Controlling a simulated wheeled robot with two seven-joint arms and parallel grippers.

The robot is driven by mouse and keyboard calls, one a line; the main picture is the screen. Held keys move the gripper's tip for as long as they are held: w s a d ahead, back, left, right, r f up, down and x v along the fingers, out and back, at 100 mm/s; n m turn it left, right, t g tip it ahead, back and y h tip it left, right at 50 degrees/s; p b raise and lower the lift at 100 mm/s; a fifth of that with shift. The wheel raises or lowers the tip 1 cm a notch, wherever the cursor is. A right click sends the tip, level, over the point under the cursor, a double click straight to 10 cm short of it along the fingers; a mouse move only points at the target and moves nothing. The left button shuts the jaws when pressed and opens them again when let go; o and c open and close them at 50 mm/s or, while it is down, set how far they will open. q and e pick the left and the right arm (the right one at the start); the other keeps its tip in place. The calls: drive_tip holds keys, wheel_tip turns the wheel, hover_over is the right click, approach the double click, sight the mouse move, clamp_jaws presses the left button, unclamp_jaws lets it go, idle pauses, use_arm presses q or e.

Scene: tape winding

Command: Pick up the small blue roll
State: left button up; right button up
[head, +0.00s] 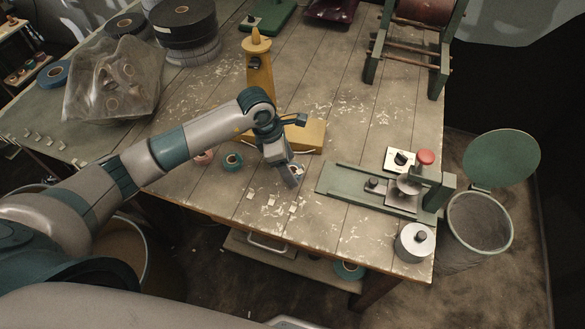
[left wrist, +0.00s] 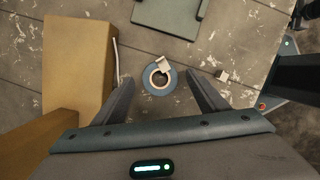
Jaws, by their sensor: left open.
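The small blue roll (left wrist: 149,84) lies flat on the table in the left wrist view, with a pale tab across its upper part. My left gripper (left wrist: 163,95) is open, and its two fingers stand to the left and right of the roll with nothing held. In the head view my left gripper (head: 291,178) points down over the table's front part and mostly hides the roll there. I cannot tell whether the fingertips are at the roll's height. My right gripper is not in view.
A green winding fixture (head: 345,182) is to the right. A teal roll (head: 233,161) and a pinkish roll (head: 204,157) lie left of the gripper. Pale scraps litter the table.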

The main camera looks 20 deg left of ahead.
use_arm(q)
drive_tip(key=shift+w+d+f, duration=0.1)
drive_tip(key=shift+d+f, duration=0.05)
drive_tip(key=shift+f, duration=0.45)
drive_tip(key=c, duration=1.2)
drive_tip(key=shift+o, duration=0.2)
drive_tip(key=shift+r, duration=0.1)
